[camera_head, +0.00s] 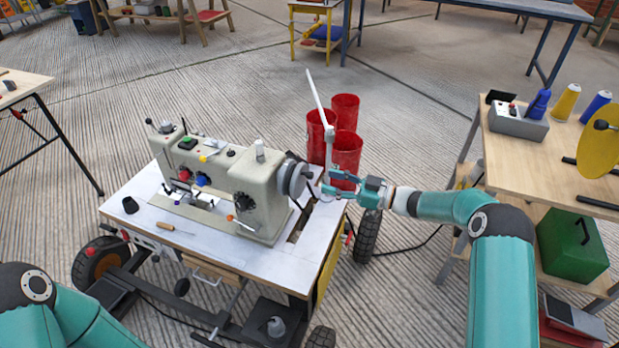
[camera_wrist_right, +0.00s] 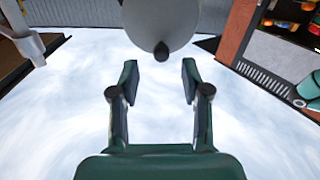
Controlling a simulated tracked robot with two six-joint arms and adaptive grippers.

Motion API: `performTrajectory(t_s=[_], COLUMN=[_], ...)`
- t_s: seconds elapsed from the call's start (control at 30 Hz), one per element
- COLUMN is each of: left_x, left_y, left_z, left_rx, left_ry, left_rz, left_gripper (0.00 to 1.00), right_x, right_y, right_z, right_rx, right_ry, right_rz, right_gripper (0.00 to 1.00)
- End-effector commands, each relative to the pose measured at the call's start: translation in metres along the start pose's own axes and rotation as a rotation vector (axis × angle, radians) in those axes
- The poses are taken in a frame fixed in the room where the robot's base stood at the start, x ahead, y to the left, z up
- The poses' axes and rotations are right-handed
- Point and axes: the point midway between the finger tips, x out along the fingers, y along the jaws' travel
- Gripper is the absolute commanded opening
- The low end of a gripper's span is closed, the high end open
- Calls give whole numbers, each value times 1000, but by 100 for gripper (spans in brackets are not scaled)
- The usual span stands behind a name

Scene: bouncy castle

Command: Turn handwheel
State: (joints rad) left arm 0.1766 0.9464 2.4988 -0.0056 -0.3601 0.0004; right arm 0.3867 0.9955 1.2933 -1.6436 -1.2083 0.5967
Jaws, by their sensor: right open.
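The grey handwheel (camera_head: 293,178) is on the right end of the cream sewing machine (camera_head: 235,185), which stands on a white-topped table. My right gripper (camera_head: 328,183) is just to the right of the wheel, open and pointing at it. In the right wrist view, the wheel's round grey body (camera_wrist_right: 163,20) shows at the top, with a small dark knob (camera_wrist_right: 161,50) at its lower edge. My right gripper (camera_wrist_right: 160,80) has its two fingers apart, with nothing between them. The knob lies just beyond the fingertips. My left arm shows at bottom left; its gripper is out of view.
Several red bins (camera_head: 346,150) stand behind my right gripper, with a pale upright bar in front of them. A wooden workbench (camera_head: 560,160) with a control box and thread spools is at right. A screwdriver (camera_head: 175,229) lies on the machine table's front left.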

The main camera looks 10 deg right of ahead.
Motion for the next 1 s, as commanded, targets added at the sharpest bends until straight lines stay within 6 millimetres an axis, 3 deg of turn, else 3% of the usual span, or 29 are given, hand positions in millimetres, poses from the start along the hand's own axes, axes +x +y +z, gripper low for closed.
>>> performTrajectory(t_s=[0.1, 0.3, 0.77, 1.0], left_x=[2, 4, 4, 4], left_y=[-1, -1, -1, -1], left_z=[0, 0, 0, 0], left_rx=[0, 0, 0, 0], left_ry=[0, 0, 0, 0], left_rz=[0, 0, 0, 0], left_gripper=[0, 0, 0, 0], right_x=[25, 53, 63, 62], right_y=[-1, -1, 0, 0], right_z=[1, 0, 0, 0], right_rx=[-1, -1, 1, 0], right_ry=[1, 0, 0, 0], right_rz=[-3, -2, 2, 2], right_gripper=[47, 47, 47, 7])
